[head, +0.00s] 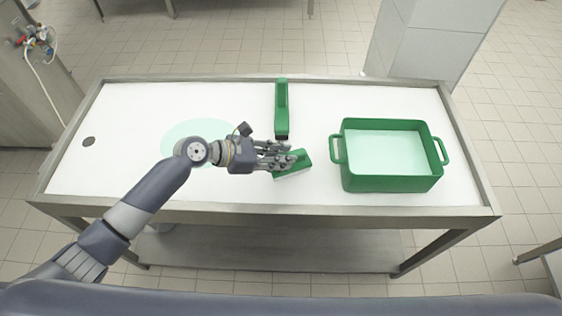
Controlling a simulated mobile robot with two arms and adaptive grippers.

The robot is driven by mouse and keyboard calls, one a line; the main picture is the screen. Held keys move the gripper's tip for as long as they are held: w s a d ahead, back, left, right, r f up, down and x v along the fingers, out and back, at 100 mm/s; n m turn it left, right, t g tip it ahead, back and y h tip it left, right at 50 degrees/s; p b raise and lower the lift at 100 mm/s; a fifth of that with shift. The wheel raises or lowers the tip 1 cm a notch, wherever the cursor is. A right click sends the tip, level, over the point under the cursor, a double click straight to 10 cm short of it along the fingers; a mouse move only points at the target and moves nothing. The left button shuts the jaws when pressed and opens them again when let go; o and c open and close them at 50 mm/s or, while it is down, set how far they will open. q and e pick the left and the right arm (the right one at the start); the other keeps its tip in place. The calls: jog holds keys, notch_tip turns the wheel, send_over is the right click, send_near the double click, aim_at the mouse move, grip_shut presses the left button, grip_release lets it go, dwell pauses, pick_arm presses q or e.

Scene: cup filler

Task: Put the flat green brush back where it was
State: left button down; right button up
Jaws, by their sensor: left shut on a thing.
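The flat green brush (291,171) is at the middle of the white table, near its front half, with a pale strip along its lower edge. My left gripper (283,158) reaches in from the left and is shut on the brush; its fingers cover part of the top. I cannot tell whether the brush touches the table. A pale green round patch (190,130) lies on the table to the left, partly under my left arm. My right gripper is not in view.
A long green tool (282,105) lies just behind the brush. A green crate (390,183) with two side handles and pale contents stands to the right. The table's raised metal rim (130,207) runs around it. The far left has a drain hole (88,141).

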pick_arm(q)
jog(key=shift+f, duration=1.7)
jog(key=shift+f, duration=0.15)
jog(key=c, duration=1.4)
grip_release()
jog(key=shift+o, duration=0.2)
jog(key=shift+r, duration=0.25)
jog(key=b+v, duration=0.1)
jog(key=v, duration=1.1)
jog(key=shift+f, duration=0.15)
